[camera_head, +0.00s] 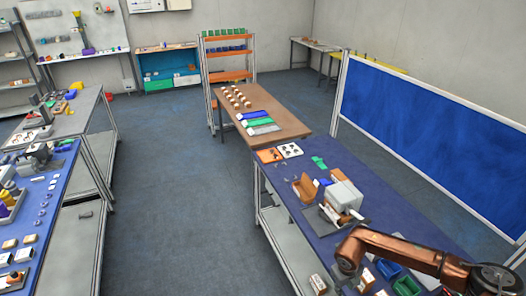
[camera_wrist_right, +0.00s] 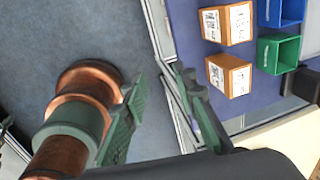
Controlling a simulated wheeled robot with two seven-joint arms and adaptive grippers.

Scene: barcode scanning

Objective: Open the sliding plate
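A grey-white box-shaped machine (camera_head: 345,196) stands on the blue-topped table in the head view. A flat metal piece (camera_head: 330,213) lies at its front left, and an open brown box-like part (camera_head: 305,189) stands beside it. Which part is the sliding plate I cannot tell for sure. My right arm reaches in from the lower right of the head view, closer to the camera than the machine; its fingers are not clear there. In the right wrist view my right gripper (camera_wrist_right: 160,78) is open and empty, its dark green fingers apart above the floor beside a table edge. My left gripper is not in view.
Near the right arm are a blue bin (camera_wrist_right: 283,10), a green bin (camera_wrist_right: 278,52) and two labelled brown boxes, one upper (camera_wrist_right: 229,22) and one lower (camera_wrist_right: 230,75). A wooden table (camera_head: 284,118) with small boxes stands behind. The aisle floor (camera_head: 190,190) is clear.

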